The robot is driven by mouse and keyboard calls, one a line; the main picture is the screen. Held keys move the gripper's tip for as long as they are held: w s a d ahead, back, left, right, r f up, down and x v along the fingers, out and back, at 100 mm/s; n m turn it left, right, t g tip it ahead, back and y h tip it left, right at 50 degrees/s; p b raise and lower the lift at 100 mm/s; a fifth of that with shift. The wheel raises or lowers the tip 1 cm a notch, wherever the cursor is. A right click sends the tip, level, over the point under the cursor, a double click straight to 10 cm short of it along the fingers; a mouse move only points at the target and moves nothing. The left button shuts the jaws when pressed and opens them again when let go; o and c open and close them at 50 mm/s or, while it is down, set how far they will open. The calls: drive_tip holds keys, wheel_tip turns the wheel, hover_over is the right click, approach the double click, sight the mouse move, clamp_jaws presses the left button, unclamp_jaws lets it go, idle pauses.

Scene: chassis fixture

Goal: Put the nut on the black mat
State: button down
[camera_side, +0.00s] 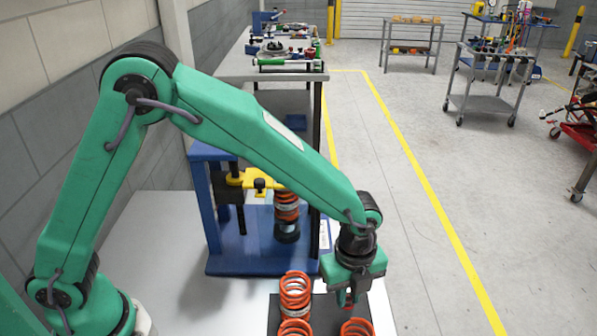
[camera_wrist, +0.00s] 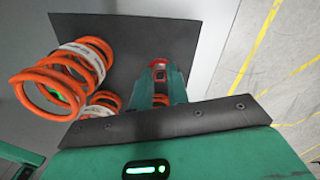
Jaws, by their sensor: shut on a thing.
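The black mat (camera_side: 323,310) lies on the light table at the front, with orange coil springs on it. It also fills much of the upper wrist view (camera_wrist: 130,35). My gripper (camera_side: 348,303) points down over the mat's right part, beside the springs. In the wrist view my gripper (camera_wrist: 159,72) is shut on a small red piece with a dark centre, which looks to be the nut (camera_wrist: 158,64). The fingers hide most of the nut. Whether it touches the mat cannot be told.
Orange springs stand near my gripper: one at the back (camera_side: 295,290), one front left (camera_side: 295,327) and one front right (camera_side: 357,329). A blue press frame (camera_side: 240,255) holding an orange spring with a black base stands behind the mat. Bare table lies left of the mat.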

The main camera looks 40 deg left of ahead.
sight(348, 299)
drive_tip(key=shift+f, duration=1.85)
drive_tip(key=shift+f, duration=0.1)
drive_tip(key=c, duration=1.4)
unclamp_jaws()
drive_tip(key=shift+o, duration=0.2)
wheel_tip(348, 299, up, 11)
drive_tip(key=shift+r, duration=0.65)
